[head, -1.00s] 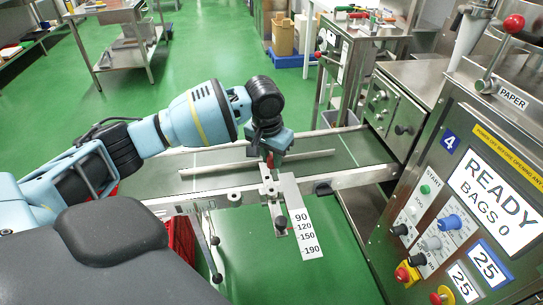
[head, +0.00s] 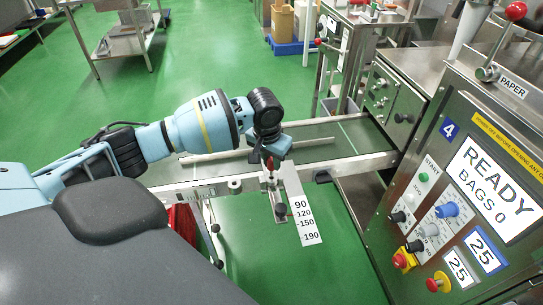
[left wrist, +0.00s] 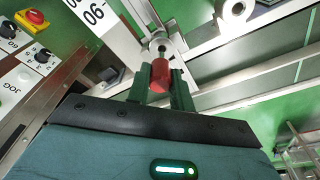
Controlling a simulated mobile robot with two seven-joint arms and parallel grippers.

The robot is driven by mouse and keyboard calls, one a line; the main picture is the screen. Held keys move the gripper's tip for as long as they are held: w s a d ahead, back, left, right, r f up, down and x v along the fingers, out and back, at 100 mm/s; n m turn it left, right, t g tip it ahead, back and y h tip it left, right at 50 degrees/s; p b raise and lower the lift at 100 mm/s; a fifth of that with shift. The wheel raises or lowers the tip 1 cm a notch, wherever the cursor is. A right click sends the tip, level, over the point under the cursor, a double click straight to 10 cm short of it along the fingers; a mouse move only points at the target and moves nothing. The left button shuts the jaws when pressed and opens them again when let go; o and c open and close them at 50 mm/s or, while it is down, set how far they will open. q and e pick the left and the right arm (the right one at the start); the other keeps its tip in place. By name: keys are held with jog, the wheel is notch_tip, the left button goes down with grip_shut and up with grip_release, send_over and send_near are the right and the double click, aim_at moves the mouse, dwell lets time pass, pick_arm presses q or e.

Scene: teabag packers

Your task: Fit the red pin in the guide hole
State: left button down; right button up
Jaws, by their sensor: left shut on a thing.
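The red pin (head: 270,163) is held in my left gripper (head: 271,160), just above the metal guide bracket (head: 268,180) on the conveyor's near rail. In the left wrist view the red pin's head (left wrist: 159,76) sits between the two dark green fingers, which are shut on it. Its metal shank (left wrist: 162,51) points at the bracket. The guide hole itself is hidden or too small to make out, so I cannot tell whether the tip is in it. My right gripper is in neither view.
A white scale plate (head: 300,215) marked 90 to 190 hangs beside the bracket. The conveyor belt (head: 330,141) runs behind, with a thin guide bar (head: 215,155) along it. The machine's control panel (head: 465,190) stands at the right.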

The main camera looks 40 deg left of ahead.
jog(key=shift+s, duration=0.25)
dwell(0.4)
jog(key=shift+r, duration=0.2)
pick_arm(q)
jog(key=shift+p, duration=0.4)
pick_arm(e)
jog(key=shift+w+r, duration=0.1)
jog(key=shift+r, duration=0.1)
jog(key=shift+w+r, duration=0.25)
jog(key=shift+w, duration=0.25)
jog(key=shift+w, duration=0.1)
pick_arm(q)
jog(key=shift+p, duration=0.6)
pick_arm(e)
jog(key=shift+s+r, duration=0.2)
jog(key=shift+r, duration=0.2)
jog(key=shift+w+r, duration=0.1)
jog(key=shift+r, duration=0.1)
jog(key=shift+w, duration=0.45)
